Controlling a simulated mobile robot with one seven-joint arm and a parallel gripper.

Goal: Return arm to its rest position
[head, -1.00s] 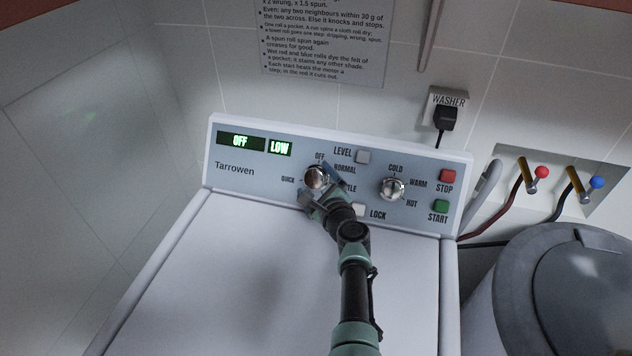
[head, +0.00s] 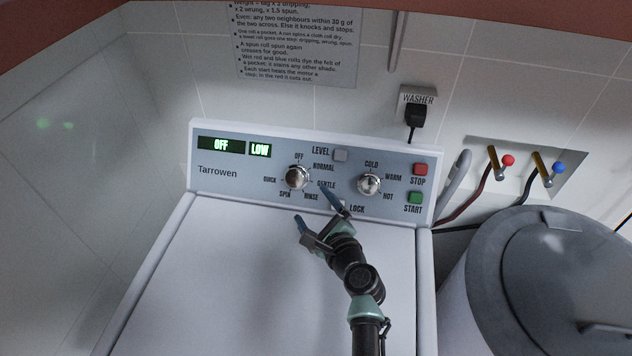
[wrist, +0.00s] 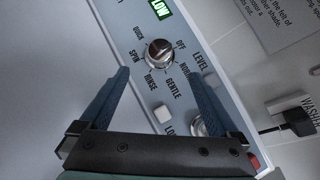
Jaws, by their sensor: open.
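My gripper (head: 316,208) is open and empty in the head view, just in front of the lower edge of the washer's control panel (head: 236,187). Its two blue-grey fingers also show in the wrist view (wrist: 160,88), spread wide. The silver cycle knob (head: 297,177) stands apart from the fingers, just beyond the tips; in the wrist view the knob (wrist: 159,53) sits between and ahead of them. The left display reads OFF and the second reads LOW. My arm reaches up from the lower right over the white washer lid (head: 230,270).
A second silver knob (head: 369,184), a red STOP button (head: 420,169) and a green START button (head: 415,197) are on the panel's right. A grey-lidded bin (head: 545,265) stands right of the washer. Red (head: 508,160) and blue (head: 559,168) taps are on the wall.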

